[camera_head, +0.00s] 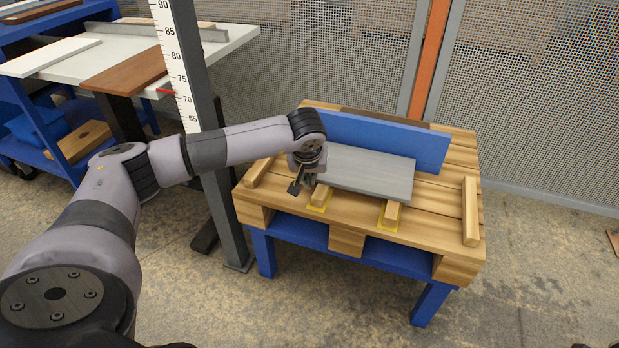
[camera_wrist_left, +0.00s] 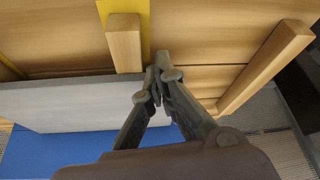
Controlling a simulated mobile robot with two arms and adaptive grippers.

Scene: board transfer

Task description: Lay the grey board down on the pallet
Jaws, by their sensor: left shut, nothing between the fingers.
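The grey board (camera_head: 370,174) lies flat on the wooden pallet (camera_head: 340,226), across two short wooden blocks (camera_head: 391,213) with yellow under them. It lies in front of a blue upright panel (camera_head: 385,140). The board also shows in the left wrist view (camera_wrist_left: 85,104), beside a block (camera_wrist_left: 124,45). My left gripper (camera_head: 295,188) is at the board's left end. Its fingertips (camera_wrist_left: 156,80) are together and empty, close to the board's end; I cannot tell whether they touch it. My right gripper is not in view.
Wooden strips stand along the pallet's left side (camera_head: 259,171) and right side (camera_head: 470,211). A grey post with a height scale (camera_head: 184,70) rises left of the pallet. A white table (camera_head: 235,42) holds a brown board (camera_head: 126,72) and a white board (camera_head: 48,56). Mesh fencing stands behind.

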